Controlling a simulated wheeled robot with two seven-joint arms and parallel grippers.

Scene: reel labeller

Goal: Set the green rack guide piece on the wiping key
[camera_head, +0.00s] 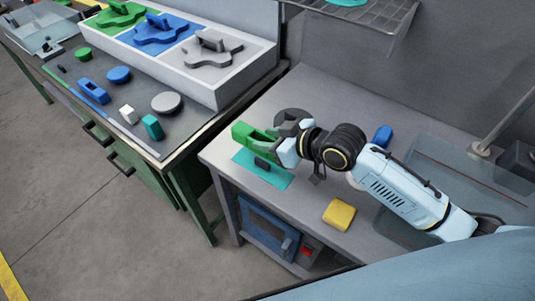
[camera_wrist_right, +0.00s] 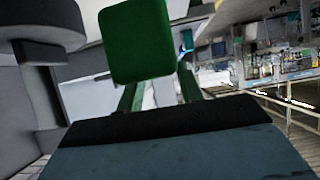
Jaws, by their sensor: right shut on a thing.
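The green rack guide piece (camera_head: 243,134) is held in my right gripper (camera_head: 268,143), above the teal flat pad on the grey bench. In the right wrist view the green piece (camera_wrist_right: 137,42) shows at the end of the shut fingers (camera_wrist_right: 160,90). The teal pad (camera_head: 272,178) lies at the bench's left part, with a small dark block (camera_head: 262,162) at it, partly close to the gripper. I cannot tell for certain which part is the wiping key, or whether the green piece touches the pad. My left gripper is not in view.
A dark round stand (camera_head: 292,115) is right behind the gripper. A yellow block (camera_head: 340,214) and a blue block (camera_head: 383,135) lie on the bench. A clear tray (camera_head: 410,236) is at right. The left table (camera_head: 150,100) holds several loose pieces and a white tray (camera_head: 215,90).

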